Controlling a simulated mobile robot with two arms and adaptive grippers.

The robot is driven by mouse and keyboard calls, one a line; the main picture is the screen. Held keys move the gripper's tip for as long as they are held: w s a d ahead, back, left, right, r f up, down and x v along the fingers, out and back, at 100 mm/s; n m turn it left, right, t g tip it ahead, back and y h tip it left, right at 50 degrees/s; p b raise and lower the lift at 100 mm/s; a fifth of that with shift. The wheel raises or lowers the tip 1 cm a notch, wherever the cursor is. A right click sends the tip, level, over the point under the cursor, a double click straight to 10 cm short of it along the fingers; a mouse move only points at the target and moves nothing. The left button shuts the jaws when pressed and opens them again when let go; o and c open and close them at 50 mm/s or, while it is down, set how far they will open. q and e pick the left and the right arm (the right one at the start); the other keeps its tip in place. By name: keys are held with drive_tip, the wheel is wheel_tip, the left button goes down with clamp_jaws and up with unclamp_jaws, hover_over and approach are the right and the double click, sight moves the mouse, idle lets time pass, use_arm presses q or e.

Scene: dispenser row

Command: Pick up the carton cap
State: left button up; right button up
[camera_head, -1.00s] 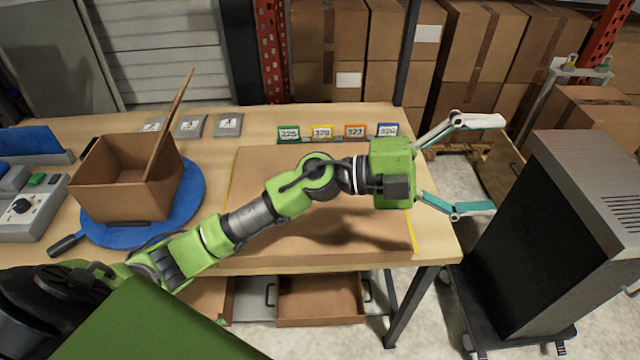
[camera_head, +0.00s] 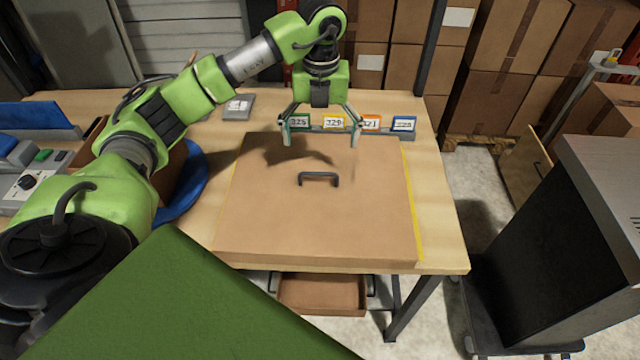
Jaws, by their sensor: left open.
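The carton cap, which I take to be the wide, flat brown lid (camera_head: 290,225), lies on the wooden table in the middle of the view. A dark bar handle (camera_head: 319,178) stands up from its top. My left gripper (camera_head: 322,142) points down with its two fingers spread wide and nothing between them. It appears beyond the handle, over the cap's far edge, and apart from the handle. My right gripper is not in view.
An open brown carton (camera_head: 172,168) on a blue turntable (camera_head: 190,196) is mostly hidden behind my left arm. Several coloured number cards (camera_head: 403,124) stand along the table's back. A dark cabinet (camera_head: 540,235) stands right of the table.

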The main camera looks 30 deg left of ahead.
sight(319, 173)
use_arm(q)
wheel_tip(319, 173, down, 6)
drive_tip(key=shift+f+p, duration=0.15)
drive_tip(key=shift+p, duration=0.5)
drive_tip(key=f, duration=0.1)
drive_tip(key=f+p, duration=0.2)
drive_tip(key=f, duration=0.1)
drive_tip(key=shift+s+a, duration=0.2)
drive_tip(key=shift+s, duration=0.05)
drive_tip(key=shift+f+p, duration=0.3)
drive_tip(key=shift+f, duration=0.35)
drive_tip(key=c, duration=1.6)
drive_tip(key=shift+w, duration=0.1)
drive_tip(key=shift+c, duration=1.4)
drive_tip(key=shift+r, duration=0.1)
